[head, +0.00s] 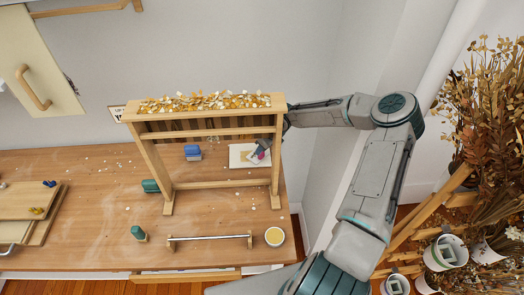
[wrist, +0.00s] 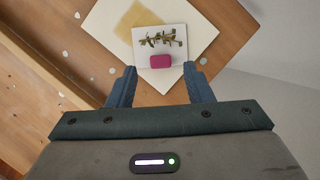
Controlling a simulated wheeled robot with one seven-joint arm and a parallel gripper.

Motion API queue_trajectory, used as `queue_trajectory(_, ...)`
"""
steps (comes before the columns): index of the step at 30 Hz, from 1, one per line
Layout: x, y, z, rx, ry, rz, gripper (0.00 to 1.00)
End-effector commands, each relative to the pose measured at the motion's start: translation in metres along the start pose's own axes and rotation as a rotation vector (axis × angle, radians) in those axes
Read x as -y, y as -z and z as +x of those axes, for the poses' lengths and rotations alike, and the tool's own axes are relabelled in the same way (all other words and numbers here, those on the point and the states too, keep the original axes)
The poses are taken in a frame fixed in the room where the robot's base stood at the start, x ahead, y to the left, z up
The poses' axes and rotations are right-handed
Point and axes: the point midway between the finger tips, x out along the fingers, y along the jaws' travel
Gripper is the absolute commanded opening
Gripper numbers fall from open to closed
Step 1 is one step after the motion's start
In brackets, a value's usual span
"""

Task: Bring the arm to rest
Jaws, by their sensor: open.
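My arm reaches from the right over the far side of a wooden rack, and my gripper (head: 258,148) is partly hidden behind the rack's right post. In the wrist view my gripper (wrist: 161,80) has its two fingers wide apart, with nothing held between them. Past the fingertips a small pink block (wrist: 159,61) sits at the edge of a white card (wrist: 143,40) bearing a dried plant sprig (wrist: 160,40). The card lies on a larger pale sheet (wrist: 100,20); this sheet also shows in the head view (head: 236,160).
The wooden rack (head: 152,170), topped with dried yellow petals (head: 210,101), stands close around my gripper. Dried plants (head: 485,130) stand at right.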

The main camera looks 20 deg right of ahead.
Motion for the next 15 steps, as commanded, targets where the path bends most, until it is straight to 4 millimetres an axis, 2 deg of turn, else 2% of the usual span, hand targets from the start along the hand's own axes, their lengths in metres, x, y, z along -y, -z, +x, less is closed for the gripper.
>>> queue_trajectory(3,0.0,0.0,-0.015,0.001,-0.001,0.001,0.46)
queue_trajectory(6,0.0,0.0,-0.021,0.0,0.0,0.0,0.46)
queue_trajectory(15,0.0,0.0,-0.024,0.0,0.0,-0.001,0.46)
